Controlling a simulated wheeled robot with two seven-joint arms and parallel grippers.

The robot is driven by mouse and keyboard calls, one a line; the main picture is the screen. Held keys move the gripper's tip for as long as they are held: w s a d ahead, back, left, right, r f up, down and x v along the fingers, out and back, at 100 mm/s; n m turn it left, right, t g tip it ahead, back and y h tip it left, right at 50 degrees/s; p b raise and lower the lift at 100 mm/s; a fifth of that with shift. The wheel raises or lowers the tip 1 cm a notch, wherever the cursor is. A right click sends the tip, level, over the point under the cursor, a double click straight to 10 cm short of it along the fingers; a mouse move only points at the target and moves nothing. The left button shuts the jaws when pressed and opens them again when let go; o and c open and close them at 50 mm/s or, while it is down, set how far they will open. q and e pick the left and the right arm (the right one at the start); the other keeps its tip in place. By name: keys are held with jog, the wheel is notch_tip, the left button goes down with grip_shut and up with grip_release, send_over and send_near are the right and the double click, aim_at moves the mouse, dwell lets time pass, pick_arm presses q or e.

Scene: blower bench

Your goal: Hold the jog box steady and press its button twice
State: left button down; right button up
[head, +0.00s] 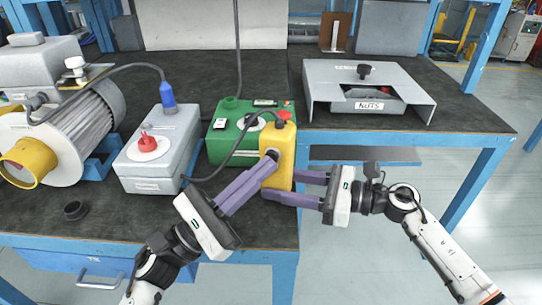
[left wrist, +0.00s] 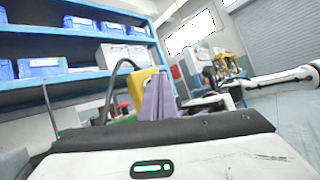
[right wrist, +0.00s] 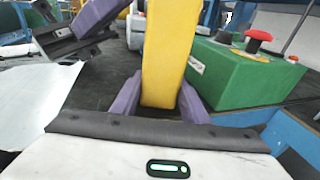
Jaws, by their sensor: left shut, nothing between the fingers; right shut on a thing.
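The jog box is a yellow pendant (head: 283,141) standing upright at the front of the bench, with a dark cable from its top. My right gripper (head: 296,188) is shut on its lower part from the right; the right wrist view shows the yellow body (right wrist: 168,60) between the purple fingers. My left gripper (head: 270,165) is shut and empty, its fingertips at the front face of the jog box, over the spot where the button would be. The fingertips hide the button, and I cannot tell whether it is pressed. The yellow box also shows in the left wrist view (left wrist: 144,78).
A green control box (head: 232,140) with a red button stands just behind the jog box. A grey box with a red knob (head: 150,160) and a motor blower (head: 75,130) stand left. A black ring (head: 75,210) lies front left.

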pick_arm(q)
jog(key=shift+w+d, duration=0.1)
jog(key=shift+w, duration=0.2)
jog(key=shift+s, duration=0.15)
dwell(0.5)
jog(key=shift+s+a, duration=0.25)
jog(key=shift+s, duration=0.4)
jog(key=shift+s+a, duration=0.25)
jog(key=shift+s, duration=0.55)
jog(key=shift+s+a, duration=0.25)
jog(key=shift+s, duration=0.55)
jog(key=shift+s+a, duration=0.25)
jog(key=shift+s, duration=0.55)
pick_arm(e)
jog(key=o, duration=0.9)
jog(key=shift+c, duration=0.2)
